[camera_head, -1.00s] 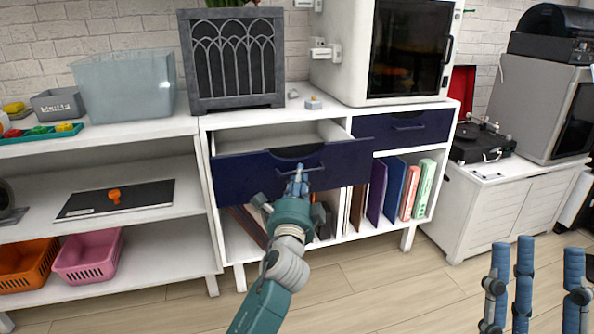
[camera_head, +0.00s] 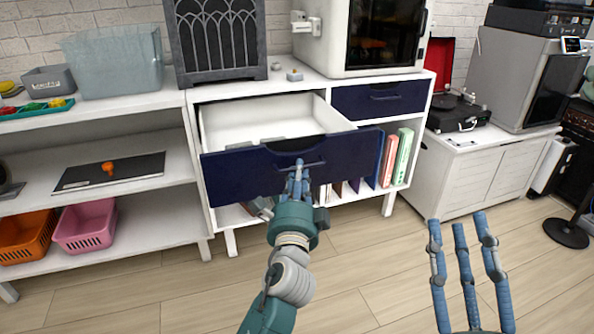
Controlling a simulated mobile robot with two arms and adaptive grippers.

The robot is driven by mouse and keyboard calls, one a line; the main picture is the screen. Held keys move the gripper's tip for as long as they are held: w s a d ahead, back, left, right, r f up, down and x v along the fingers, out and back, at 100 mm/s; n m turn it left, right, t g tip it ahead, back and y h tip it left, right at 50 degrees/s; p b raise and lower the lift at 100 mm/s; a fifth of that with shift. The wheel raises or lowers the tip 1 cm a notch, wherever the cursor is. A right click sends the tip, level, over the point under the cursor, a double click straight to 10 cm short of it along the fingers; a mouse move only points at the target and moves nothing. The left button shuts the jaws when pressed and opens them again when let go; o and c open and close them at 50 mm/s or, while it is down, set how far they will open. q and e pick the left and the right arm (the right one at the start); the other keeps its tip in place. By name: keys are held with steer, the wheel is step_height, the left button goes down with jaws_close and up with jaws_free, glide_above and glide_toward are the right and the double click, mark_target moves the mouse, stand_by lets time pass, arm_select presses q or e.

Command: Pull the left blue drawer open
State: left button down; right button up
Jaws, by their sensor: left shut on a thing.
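The left blue drawer (camera_head: 240,173) is pulled well out of the white cabinet, and its white inside (camera_head: 255,122) shows from above. It looks empty where I can see into it. My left gripper (camera_head: 298,170) is at the middle of the drawer front, shut on the drawer's handle (camera_head: 306,169); the fingers hide part of the handle. My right gripper (camera_head: 462,228) is at the lower right over the floor, its fingers spread apart, open and empty, far from the drawer.
The right blue drawer (camera_head: 381,97) is closed. Books (camera_head: 403,157) stand below it. An open shelf (camera_head: 120,215) with an orange basket (camera_head: 27,236) and a pink basket (camera_head: 86,226) is at the left. The wood floor (camera_head: 364,272) before the cabinet is clear.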

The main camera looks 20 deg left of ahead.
arm_select(q)
steer(key=c, duration=1.7)
jaws_free()
steer(key=v, duration=1.2)
